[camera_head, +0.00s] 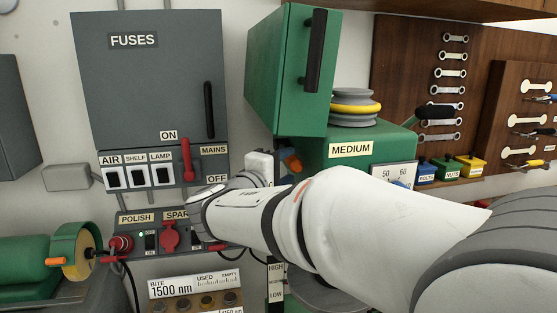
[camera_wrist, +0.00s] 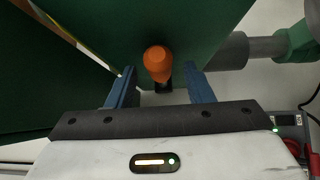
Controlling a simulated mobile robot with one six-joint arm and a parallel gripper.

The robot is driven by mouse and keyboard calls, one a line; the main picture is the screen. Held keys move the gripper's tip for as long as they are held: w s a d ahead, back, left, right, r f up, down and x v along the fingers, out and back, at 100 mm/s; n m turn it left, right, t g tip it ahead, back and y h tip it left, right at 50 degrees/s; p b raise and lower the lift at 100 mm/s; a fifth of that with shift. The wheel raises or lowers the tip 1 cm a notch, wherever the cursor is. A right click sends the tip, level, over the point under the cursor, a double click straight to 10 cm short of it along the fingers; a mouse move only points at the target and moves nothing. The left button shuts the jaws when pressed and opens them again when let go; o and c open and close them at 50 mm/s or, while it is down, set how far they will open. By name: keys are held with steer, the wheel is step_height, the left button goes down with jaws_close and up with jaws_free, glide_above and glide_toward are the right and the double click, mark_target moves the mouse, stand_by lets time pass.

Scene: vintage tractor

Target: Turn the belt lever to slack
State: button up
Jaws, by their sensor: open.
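An orange-knobbed lever (camera_wrist: 158,63) is on the green machine. In the wrist view its knob sits between the two blue fingers of my gripper (camera_wrist: 158,84), with a gap on each side. My gripper is open and holds nothing. In the head view the orange knob (camera_head: 292,163) shows beside the green housing, just right of my white wrist. My arm hides part of the area around it. No slack label is readable, so I cannot tell the lever's setting.
An open green cover (camera_head: 264,70) hangs above the knob. The green housing (camera_head: 395,140) marked MEDIUM carries a stepped pulley (camera_head: 355,107). A grey fuse box (camera_head: 150,85) with a red mains lever (camera_head: 187,160) stands left. A switch panel (camera_head: 150,222) is below it.

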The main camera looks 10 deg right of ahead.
steer(key=shift+x, duration=1)
jaws_close()
